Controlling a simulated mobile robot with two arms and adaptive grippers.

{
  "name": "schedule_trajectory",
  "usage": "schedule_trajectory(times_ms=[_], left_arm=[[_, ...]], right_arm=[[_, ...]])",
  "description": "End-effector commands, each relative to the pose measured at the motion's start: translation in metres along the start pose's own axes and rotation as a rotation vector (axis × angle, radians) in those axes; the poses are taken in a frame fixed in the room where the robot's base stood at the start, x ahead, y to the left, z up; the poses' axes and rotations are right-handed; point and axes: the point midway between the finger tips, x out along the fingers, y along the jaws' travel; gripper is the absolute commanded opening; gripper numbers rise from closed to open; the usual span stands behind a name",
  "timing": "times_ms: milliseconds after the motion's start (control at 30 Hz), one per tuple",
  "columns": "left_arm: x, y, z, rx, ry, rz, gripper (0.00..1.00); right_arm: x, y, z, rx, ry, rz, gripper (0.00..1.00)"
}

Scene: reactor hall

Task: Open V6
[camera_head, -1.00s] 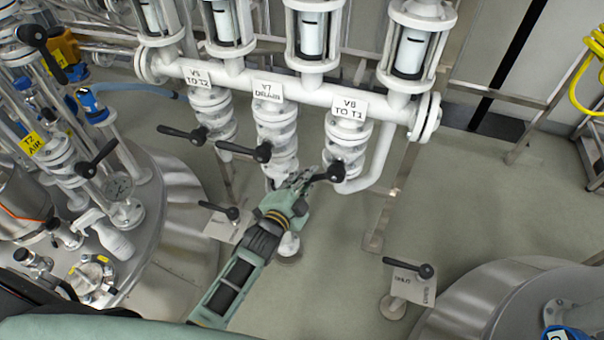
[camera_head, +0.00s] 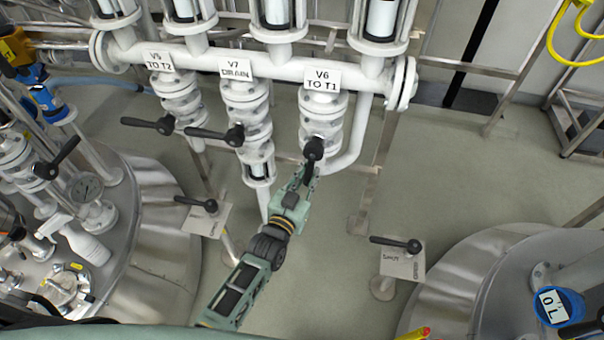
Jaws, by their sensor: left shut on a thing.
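The V6 valve (camera_head: 322,122) hangs at the right end of the white manifold, under a label (camera_head: 320,79) reading "V6 TO T1". Its black lever handle (camera_head: 314,150) points down in the picture, in line with the valve body. My left gripper (camera_head: 308,176) reaches up from below and is shut on the lower end of this handle, with the fingers partly hiding it. My right gripper is not in view.
To the left are the V7 drain valve (camera_head: 247,120) and the V5 valve (camera_head: 177,98), their black handles pointing left. Two floor-stand levers (camera_head: 197,204) (camera_head: 396,243) flank my arm. Steel tanks (camera_head: 165,235) (camera_head: 500,275) stand left and right. Open floor lies right of V6.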

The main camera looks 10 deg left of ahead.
Motion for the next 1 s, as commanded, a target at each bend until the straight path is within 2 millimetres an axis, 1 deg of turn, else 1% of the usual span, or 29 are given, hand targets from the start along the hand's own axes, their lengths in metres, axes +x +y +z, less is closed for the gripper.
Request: schedule_trajectory(times_ms=[33, 300, 767, 800, 1000], left_arm=[[-0.0030, 0.0080, 0.0095, -0.033, -0.014, 0.008, 0.00], [-0.0018, 0.0148, 0.0082, -0.101, -0.001, 0.008, 0.00], [-0.0015, 0.0157, 0.0075, -0.111, 0.002, 0.008, 0.00], [-0.0015, 0.0157, 0.0075, -0.111, 0.002, 0.008, 0.18], [-0.0005, 0.0141, 0.0049, -0.108, 0.008, 0.006, 0.35]], right_arm=[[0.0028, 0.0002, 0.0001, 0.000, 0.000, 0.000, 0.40], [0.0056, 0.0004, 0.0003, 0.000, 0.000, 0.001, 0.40], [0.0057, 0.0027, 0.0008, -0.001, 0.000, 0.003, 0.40], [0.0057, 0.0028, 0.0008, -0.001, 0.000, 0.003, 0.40], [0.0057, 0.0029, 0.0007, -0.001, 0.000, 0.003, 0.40]])
